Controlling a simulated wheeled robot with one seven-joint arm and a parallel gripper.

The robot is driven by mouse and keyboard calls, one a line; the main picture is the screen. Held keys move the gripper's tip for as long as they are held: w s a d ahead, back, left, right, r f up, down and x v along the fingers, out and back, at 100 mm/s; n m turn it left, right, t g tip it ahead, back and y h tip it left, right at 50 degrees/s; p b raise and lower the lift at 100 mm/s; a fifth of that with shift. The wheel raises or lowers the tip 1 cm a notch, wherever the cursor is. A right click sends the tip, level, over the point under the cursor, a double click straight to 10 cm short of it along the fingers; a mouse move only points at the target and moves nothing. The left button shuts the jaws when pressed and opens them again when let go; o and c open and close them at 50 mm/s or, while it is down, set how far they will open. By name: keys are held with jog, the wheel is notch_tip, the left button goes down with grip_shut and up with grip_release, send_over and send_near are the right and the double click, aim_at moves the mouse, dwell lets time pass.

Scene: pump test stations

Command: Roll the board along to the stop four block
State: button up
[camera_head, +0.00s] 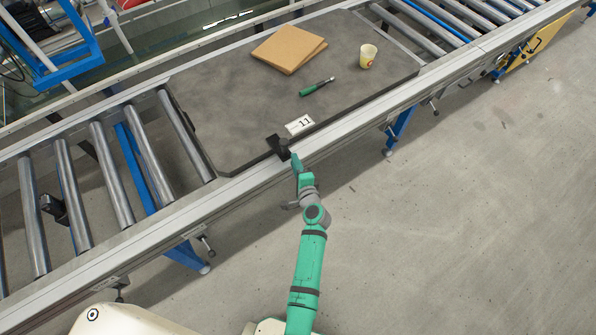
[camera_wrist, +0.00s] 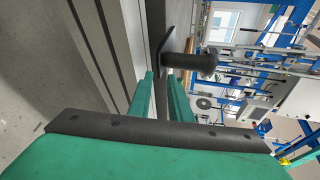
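The board (camera_head: 225,115) is a dark grey slab with cut corners, lying flat on the roller conveyor. A black handle (camera_head: 278,147) with a post stands at its near edge, beside a card reading 11 (camera_head: 299,124). The handle also shows close up in the wrist view (camera_wrist: 195,61). My green gripper (camera_head: 295,160) is at the conveyor's near rail, just right of and below the handle. In the wrist view my gripper's fingers (camera_wrist: 161,85) are apart, with a dark bar between them; contact cannot be told. I cannot make out a block marked four.
On the board lie brown cardboard (camera_head: 288,48), a green-handled tool (camera_head: 316,87) and a pale cup (camera_head: 367,56). Bare rollers (camera_head: 112,176) lie left, with a dark block (camera_head: 52,206) among them. More rollers (camera_head: 470,15) lie right. Floor in front is clear.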

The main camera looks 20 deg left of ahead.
jog(key=shift+x, duration=1.25)
jog(key=shift+w, duration=0.1)
jog(key=c, duration=0.4)
grip_shut()
jog(key=shift+a+r, duration=0.15)
jog(key=shift+a, duration=0.1)
jog(key=s+a, duration=1.3)
jog(key=s, duration=0.4)
jog(key=s+a, duration=1.4)
jog(key=s, duration=0.4)
jog(key=shift+a, duration=0.2)
dwell(1.2)
jog(key=shift+s+r, duration=0.1)
jog(key=shift+s, duration=0.05)
